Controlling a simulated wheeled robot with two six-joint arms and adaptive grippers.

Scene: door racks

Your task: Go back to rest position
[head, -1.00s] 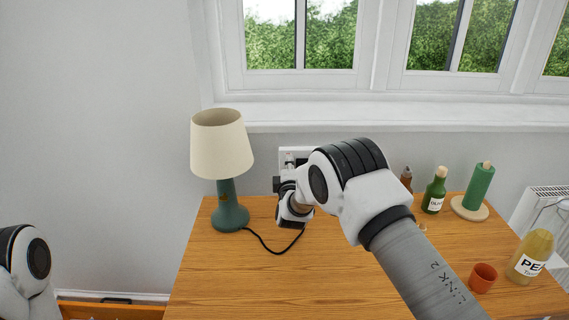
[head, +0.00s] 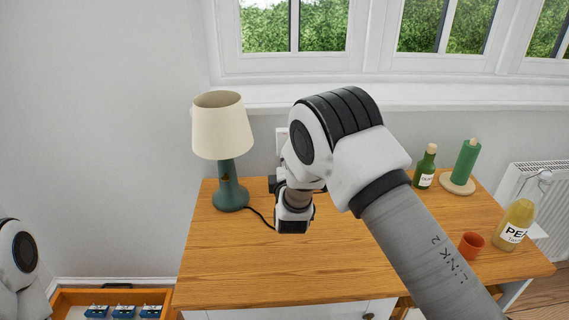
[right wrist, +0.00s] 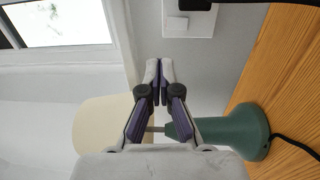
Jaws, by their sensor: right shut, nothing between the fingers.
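My right arm reaches over the wooden desk in the head view, with its wrist (head: 294,205) above the desk's back part. The right gripper's fingers are hidden behind the arm there. In the right wrist view the right gripper (right wrist: 159,66) is shut and empty, with its fingertips pointing toward the wall below a white socket plate (right wrist: 189,20). Part of my left arm shows at the left edge of the head view; its gripper is out of view.
A lamp (head: 222,125) with a green base stands left of my right wrist, its cable on the desk (head: 250,265). Right of the arm are a green bottle (head: 426,167), a green roll (head: 466,161), an orange cup (head: 471,245) and a yellow bottle (head: 514,224). An orange-rimmed drawer (head: 62,297) lies lower left.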

